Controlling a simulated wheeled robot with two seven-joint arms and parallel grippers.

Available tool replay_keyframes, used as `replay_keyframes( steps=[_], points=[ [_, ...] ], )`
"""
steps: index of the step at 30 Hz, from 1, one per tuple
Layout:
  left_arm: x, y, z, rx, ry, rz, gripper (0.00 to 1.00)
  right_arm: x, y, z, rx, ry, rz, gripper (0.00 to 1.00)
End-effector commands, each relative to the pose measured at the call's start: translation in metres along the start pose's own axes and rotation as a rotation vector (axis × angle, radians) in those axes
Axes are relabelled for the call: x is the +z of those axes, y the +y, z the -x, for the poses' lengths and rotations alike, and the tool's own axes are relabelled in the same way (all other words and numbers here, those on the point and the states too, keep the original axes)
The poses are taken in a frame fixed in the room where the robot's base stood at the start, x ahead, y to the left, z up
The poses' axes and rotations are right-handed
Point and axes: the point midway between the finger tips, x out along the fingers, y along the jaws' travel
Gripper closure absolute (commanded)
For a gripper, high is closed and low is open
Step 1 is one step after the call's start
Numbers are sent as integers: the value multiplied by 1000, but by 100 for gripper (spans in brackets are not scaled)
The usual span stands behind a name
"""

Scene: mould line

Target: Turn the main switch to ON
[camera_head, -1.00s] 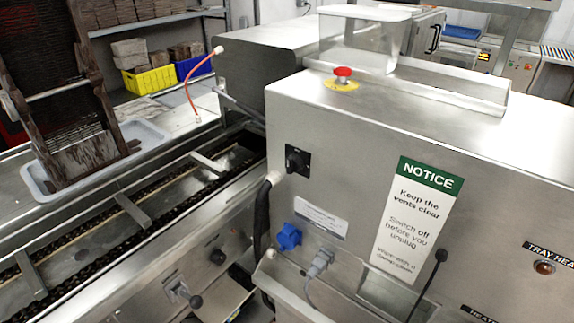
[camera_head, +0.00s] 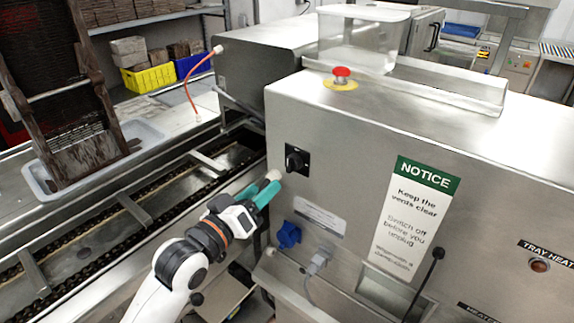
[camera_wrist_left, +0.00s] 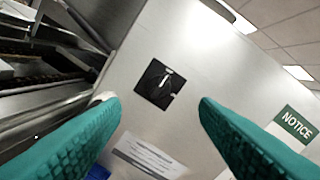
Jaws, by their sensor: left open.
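The main switch (camera_head: 297,160) is a black rotary knob on a dark square plate, on the steel front panel of the machine (camera_head: 340,130). In the left wrist view the switch (camera_wrist_left: 159,84) shows ahead, between the two fingers and a little above their tips, with a pale mark on its knob. My left gripper (camera_head: 271,184) has teal fingers, open and empty, just left of and below the switch in the head view, apart from it. In the left wrist view the gripper (camera_wrist_left: 160,103) shows wide open. My right gripper is not in view.
A red emergency button (camera_head: 342,73) sits on top of the machine. A blue socket (camera_head: 288,235) and a grey plug (camera_head: 318,261) are below the switch. A notice sign (camera_head: 412,215) is to the right. A conveyor (camera_head: 130,215) runs at left.

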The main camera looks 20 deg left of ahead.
Motion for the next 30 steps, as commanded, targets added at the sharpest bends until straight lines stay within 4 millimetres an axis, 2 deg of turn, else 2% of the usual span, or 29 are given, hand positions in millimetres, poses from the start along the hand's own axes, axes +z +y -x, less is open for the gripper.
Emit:
replay_keyframes(
  steps=[9, 15, 20, 28, 30],
  points=[
    [2, -2, -65, 1, 1, -2, 45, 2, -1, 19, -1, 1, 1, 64],
    [1, -1, -92, 2, 1, -3, 45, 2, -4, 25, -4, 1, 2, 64],
    [0, 0, -100, 2, 2, -4, 45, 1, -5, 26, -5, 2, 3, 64],
    [-1, 0, -101, 2, 3, -4, 45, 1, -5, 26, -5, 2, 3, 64],
    [-1, 0, -101, 2, 2, -4, 56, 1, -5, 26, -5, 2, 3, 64]
  ],
)
